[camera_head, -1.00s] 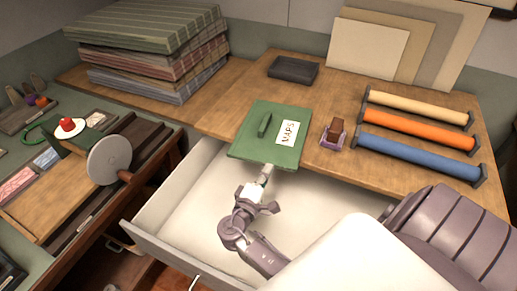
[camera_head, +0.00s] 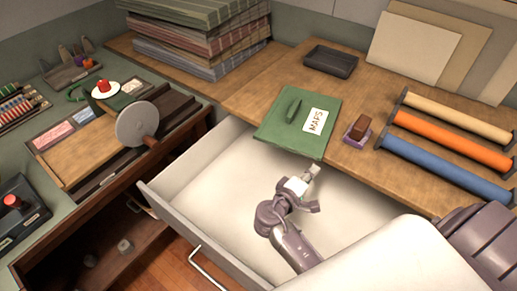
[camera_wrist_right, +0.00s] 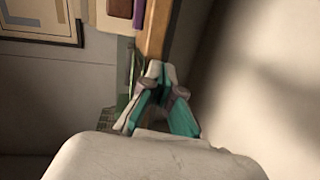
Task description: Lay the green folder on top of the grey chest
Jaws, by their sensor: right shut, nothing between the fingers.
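The green folder (camera_head: 282,120), with a white MAPS label and a dark green handle-like piece, lies flat on the wooden top (camera_head: 240,98). Its near edge reaches the top's front edge, over the open drawer. The pale grey drawer (camera_head: 188,221) is pulled out below this top and looks empty; I take this unit to be the grey chest. My right gripper (camera_head: 314,169) is shut and empty over the drawer, just in front of the folder's near edge. Its closed fingers also show in the right wrist view (camera_wrist_right: 157,70). My left gripper is not in view.
A black tray (camera_head: 330,61), a small purple stand with a brown block (camera_head: 357,132) and a rack of coloured rolls (camera_head: 437,140) stand on the top. Stacked patterned cloths or boards (camera_head: 200,40) are behind. A green-topped bench (camera_head: 50,145) stands left.

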